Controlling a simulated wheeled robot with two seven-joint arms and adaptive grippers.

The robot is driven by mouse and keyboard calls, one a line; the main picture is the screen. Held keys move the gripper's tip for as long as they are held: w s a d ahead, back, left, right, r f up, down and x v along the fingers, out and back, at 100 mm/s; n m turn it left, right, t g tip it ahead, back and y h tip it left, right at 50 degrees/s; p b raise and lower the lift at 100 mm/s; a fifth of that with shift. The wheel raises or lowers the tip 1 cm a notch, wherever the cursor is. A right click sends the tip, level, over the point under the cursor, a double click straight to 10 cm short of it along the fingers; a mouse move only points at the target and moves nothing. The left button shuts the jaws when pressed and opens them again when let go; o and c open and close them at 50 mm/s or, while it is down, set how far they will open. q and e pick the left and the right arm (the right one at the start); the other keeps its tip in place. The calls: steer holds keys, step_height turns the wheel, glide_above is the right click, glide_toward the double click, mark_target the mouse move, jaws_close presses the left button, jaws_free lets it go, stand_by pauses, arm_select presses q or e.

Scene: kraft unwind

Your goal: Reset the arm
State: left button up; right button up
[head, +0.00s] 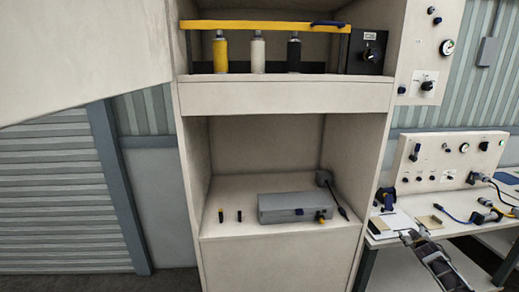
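What looks like my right arm and gripper (413,238) comes in from the bottom right, in front of the bench on the right. Its grey and black parts are small here, and I cannot tell whether its fingers are open or shut. I see nothing held in it. My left arm and gripper are not in view.
A beige cabinet (285,97) stands ahead. A bench (385,234) with cables stands right. A pale panel (80,55) fills the upper left.

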steer(key=s+a+f+g+y, duration=0.1)
steer(key=s+a+f, duration=0.3)
steer(key=f, duration=0.4)
steer(key=s+a+f+g, duration=0.1)
steer(key=s+a+f, duration=0.2)
steer(key=f, duration=0.5)
steer(key=s+a+f+g+y, duration=0.1)
steer(key=s+a+f, duration=0.3)
steer(key=f, duration=0.4)
steer(key=s+a+f+g+y+b, duration=0.1)
steer(key=s+a+f, duration=0.5)
steer(key=s+f, duration=0.25)
steer(key=s+a+f+g+y, duration=0.1)
steer(key=s+a+f+g, duration=0.1)
steer(key=s+a+f, duration=0.6)
steer(key=s+a+f+g, duration=0.1)
steer(key=s+a+f, duration=0.4)
steer(key=s, duration=0.9)
steer(key=s+a+f+g+y, duration=0.1)
steer(key=s+a+f, duration=0.5)
steer(key=s, duration=0.7)
steer(key=s+a+f+m+g+y+b, duration=0.1)
steer(key=s+a+f+g, duration=0.2)
steer(key=s, duration=1.1)
steer(key=a+f, duration=0.3)
steer(key=a, duration=0.1)
steer(key=shift+s, duration=0.3)
